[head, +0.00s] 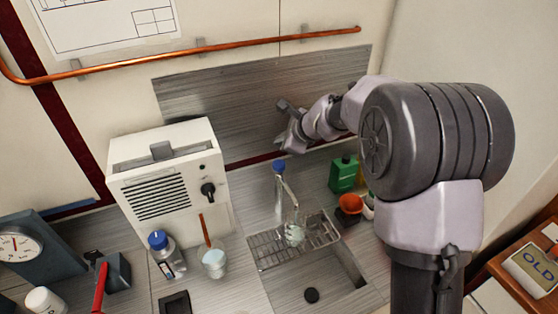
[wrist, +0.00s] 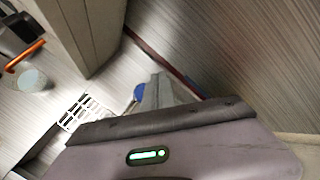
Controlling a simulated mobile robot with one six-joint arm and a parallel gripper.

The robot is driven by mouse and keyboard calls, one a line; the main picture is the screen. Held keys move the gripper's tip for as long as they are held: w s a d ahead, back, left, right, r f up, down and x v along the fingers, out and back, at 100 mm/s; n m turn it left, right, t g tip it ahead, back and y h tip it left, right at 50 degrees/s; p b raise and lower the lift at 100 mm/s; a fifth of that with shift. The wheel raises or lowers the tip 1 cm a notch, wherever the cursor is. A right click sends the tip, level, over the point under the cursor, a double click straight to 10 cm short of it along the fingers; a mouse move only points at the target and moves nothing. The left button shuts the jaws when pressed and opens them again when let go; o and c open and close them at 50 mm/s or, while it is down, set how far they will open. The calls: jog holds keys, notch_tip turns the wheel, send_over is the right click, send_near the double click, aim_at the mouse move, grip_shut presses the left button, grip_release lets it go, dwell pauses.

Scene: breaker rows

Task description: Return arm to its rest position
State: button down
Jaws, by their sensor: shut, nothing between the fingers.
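My arm reaches in from the right in the head view. My gripper (head: 284,140) is at its far end, in front of the grey metal backsplash (head: 215,110) and above the faucet with a blue top (head: 279,167). Its fingers are together with nothing between them. In the wrist view a grey part of my gripper (wrist: 178,90) shows beyond my wrist housing, beside the blue faucet top (wrist: 138,92). The fingertips are too small to make out there.
A white box with a black knob (head: 208,190) stands left of the sink. A wire rack (head: 268,250) with a glass lies over the sink. A blue-capped bottle (head: 166,256), a beaker (head: 213,260) and a green bottle (head: 343,174) stand nearby. A copper pipe (head: 240,43) runs along the wall.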

dwell(0.5)
jog(key=shift+s+r, duration=0.15)
jog(key=shift+s, duration=0.1)
jog(key=s+d+r+n+b, duration=0.1)
jog(key=s+d+n+b, duration=0.2)
jog(key=s, duration=0.6)
jog(key=s+n+g+h+b, duration=0.1)
jog(key=s+n+b, duration=0.25)
jog(key=s, duration=0.55)
jog(key=s+d+r+n+b, duration=0.1)
jog(key=s+d+n+b, duration=0.15)
jog(key=s+n, duration=0.45)
jog(key=s+d+f+n+h+b, duration=0.1)
jog(key=s+f, duration=0.2)
jog(key=s, duration=0.4)
jog(key=s+d+f+n+h+b, duration=0.1)
jog(key=s+d+f, duration=0.1)
jog(key=s, duration=0.5)
jog(key=shift+s+d+f+g+b, duration=0.25)
jog(key=shift+s+f+g+b, duration=0.15)
jog(key=shift+f, duration=0.3)
jog(key=shift+w+r, duration=0.15)
dwell(0.8)
